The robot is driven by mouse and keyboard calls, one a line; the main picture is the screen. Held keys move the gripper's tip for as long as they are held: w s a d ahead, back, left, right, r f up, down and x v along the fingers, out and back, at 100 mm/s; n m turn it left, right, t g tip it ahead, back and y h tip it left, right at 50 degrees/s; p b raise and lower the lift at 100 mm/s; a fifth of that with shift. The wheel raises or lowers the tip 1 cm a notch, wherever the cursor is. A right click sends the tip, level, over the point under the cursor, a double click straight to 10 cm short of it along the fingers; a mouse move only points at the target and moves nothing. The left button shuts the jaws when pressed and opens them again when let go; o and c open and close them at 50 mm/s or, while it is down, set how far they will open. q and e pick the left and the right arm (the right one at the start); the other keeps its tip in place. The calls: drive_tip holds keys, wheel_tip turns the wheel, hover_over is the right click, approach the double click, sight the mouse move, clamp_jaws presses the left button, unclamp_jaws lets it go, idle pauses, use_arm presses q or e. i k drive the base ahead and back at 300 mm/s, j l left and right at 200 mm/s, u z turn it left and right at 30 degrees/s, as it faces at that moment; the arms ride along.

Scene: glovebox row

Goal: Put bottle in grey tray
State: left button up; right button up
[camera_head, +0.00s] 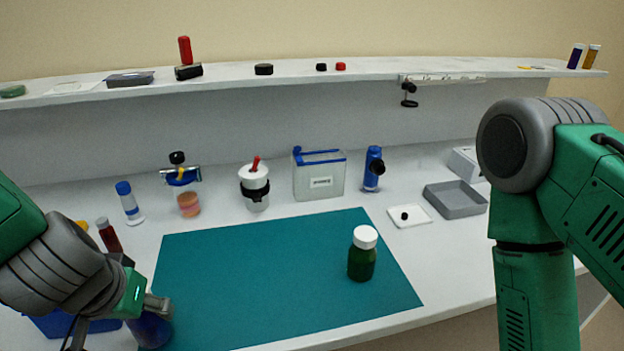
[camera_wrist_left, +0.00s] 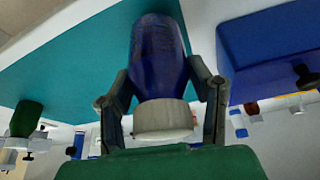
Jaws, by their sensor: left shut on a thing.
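My left gripper (camera_head: 145,305) is at the lower left, over the mat's left edge. It is shut on a dark blue bottle (camera_head: 150,331). In the left wrist view the blue bottle (camera_wrist_left: 158,50), with its white cap (camera_wrist_left: 163,118), sits between the two fingers (camera_wrist_left: 160,88). A green bottle (camera_head: 361,265) with a white cap stands upright on the teal mat (camera_head: 270,275). The grey tray (camera_head: 457,212) is at the right of the bench and looks empty. My right gripper is out of view; only its green arm shows.
A white dish (camera_head: 420,218) with a black knob lies between mat and grey tray. A clear blue-lidded box (camera_head: 319,180), a white jar (camera_head: 255,190) and a blue flask (camera_head: 373,170) stand behind the mat. A blue bin (camera_wrist_left: 270,50) is beside the held bottle.

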sight(458, 202)
drive_tip(key=l+u, duration=0.45)
drive_tip(key=l, duration=1.2)
drive_tip(key=l+z, duration=0.2)
drive_tip(key=l, duration=0.2)
drive_tip(key=i+l+z, duration=0.1)
drive_tip(key=l+z, duration=0.15)
drive_tip(key=l, duration=0.15)
